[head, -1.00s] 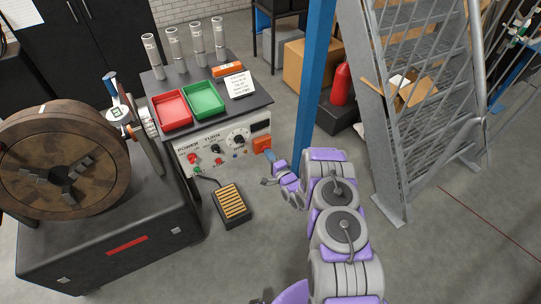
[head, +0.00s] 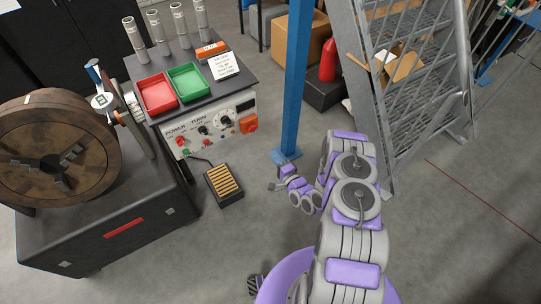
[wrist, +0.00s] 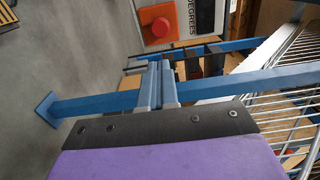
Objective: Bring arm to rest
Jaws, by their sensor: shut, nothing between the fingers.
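My arm (head: 352,195), grey and purple, is bent in the lower middle of the head view. My gripper (head: 276,186) hangs over open floor, right of the foot pedal and near the foot of the blue post. Whether the gripper is close to touching the post I cannot tell.
A control panel (head: 212,127) with an orange switch (head: 249,123), red tray (head: 157,94) and green tray (head: 188,84) stands left. A coil winder (head: 55,150) and foot pedal (head: 224,184) are left. Metal stairs (head: 400,90) stand right. Floor at lower right is clear.

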